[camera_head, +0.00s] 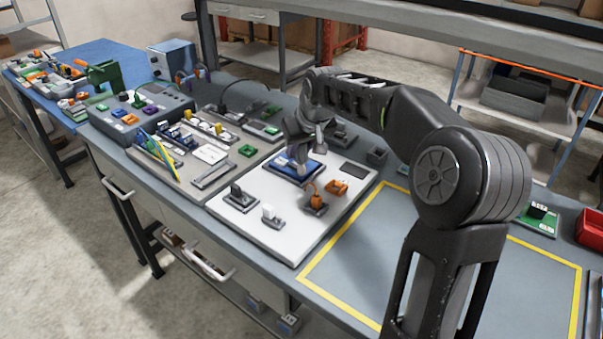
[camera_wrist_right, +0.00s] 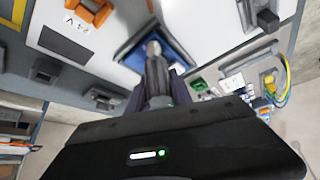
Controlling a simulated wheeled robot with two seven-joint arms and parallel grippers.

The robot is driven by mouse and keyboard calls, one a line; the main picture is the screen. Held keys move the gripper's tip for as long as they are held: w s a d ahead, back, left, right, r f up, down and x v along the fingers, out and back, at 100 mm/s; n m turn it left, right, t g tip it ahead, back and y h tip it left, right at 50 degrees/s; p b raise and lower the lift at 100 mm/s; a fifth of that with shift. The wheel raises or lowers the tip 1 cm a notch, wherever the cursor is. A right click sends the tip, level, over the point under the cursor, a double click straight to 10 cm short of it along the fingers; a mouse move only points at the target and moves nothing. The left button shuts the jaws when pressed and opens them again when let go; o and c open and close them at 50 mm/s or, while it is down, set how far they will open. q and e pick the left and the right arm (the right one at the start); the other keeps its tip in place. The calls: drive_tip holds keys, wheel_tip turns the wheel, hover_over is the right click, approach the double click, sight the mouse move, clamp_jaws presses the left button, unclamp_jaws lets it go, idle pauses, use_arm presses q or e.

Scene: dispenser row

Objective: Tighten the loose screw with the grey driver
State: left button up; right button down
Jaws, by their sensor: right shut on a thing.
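My right gripper (camera_head: 303,141) reaches over the white board and points down at a blue block (camera_head: 284,172). It is shut on a grey tool, which looks like the grey driver (camera_head: 301,157). In the right wrist view the driver (camera_wrist_right: 155,62) sticks out between the fingers, its end over the blue block (camera_wrist_right: 128,52). I cannot tell whether the driver touches the block. I cannot make out the loose screw; the driver and gripper cover part of the block. My left gripper is not in view.
The white board (camera_head: 262,232) also carries orange parts (camera_head: 337,187) and small grey and white fixtures. A grey panel with several parts (camera_head: 188,172) lies to its left. A yellow-outlined area (camera_head: 350,250) on the right is clear. A red bin (camera_head: 590,228) stands far right.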

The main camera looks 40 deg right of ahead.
drive_tip(key=m, duration=0.1)
drive_tip(key=m+h+b, duration=0.1)
drive_tip(key=m, duration=0.1)
drive_tip(key=m+g+h+b, duration=0.1)
drive_tip(key=shift+s+d+f+m, duration=0.15)
drive_tip(key=shift+d+f+m, duration=0.1)
drive_tip(key=shift+m, duration=0.15)
drive_tip(key=shift+s+d+r+m+g+h, duration=0.15)
drive_tip(key=shift+m+g+h, duration=0.35)
drive_tip(key=shift+m, duration=0.5)
drive_tip(key=shift+m+h+b, duration=0.3)
drive_tip(key=shift+m+b, duration=0.05)
drive_tip(key=shift+m, duration=0.35)
drive_tip(key=shift+m+g, duration=0.4)
drive_tip(key=shift+m, duration=0.3)
drive_tip(key=m, duration=0.1)
drive_tip(key=m+g+p, duration=0.1)
drive_tip(key=m+h, duration=0.1)
drive_tip(key=shift+s+d+r+g, duration=0.1)
drive_tip(key=shift+s+r+g, duration=0.05)
drive_tip(key=shift+s+g, duration=0.15)
drive_tip(key=shift+m+p, duration=0.35)
drive_tip(key=shift+m, duration=0.15)
drive_tip(key=shift+d+g, duration=0.1)
drive_tip(key=shift+g, duration=0.2)
